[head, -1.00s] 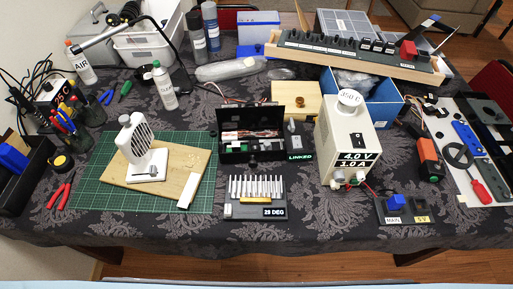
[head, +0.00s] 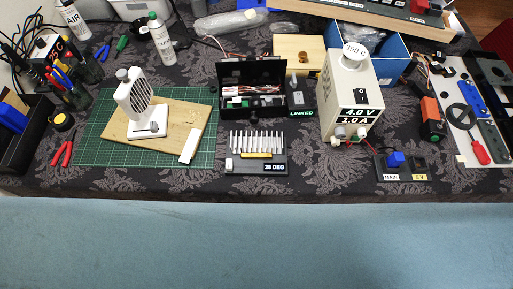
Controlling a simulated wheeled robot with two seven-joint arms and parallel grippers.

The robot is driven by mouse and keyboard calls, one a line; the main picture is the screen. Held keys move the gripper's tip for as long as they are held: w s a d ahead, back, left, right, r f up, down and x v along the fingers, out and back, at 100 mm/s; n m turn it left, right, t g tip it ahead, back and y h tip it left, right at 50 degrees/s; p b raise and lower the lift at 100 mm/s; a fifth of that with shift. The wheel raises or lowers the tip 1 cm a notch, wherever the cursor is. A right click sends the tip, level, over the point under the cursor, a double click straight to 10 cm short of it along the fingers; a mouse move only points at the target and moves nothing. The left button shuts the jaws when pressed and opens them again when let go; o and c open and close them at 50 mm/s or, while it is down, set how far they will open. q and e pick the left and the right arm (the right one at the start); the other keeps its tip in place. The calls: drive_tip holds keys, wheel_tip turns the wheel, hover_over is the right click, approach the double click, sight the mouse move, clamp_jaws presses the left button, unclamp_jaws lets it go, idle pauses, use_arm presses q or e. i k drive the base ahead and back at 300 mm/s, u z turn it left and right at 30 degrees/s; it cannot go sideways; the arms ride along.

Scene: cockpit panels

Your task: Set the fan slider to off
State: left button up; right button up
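A small white fan (head: 137,95) stands upright on a wooden board (head: 178,126), which lies on a green cutting mat (head: 90,152) at the left of the table. Neither of my grippers shows in the head view.
A white block (head: 188,146) lies on the board's right side. Red pliers (head: 63,151) lie left of the mat. A bit holder (head: 256,166) and a power supply (head: 348,95) stand to the right. The dark cloth's front strip is mostly clear.

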sight(153, 126)
drive_tip(key=u, duration=1.15)
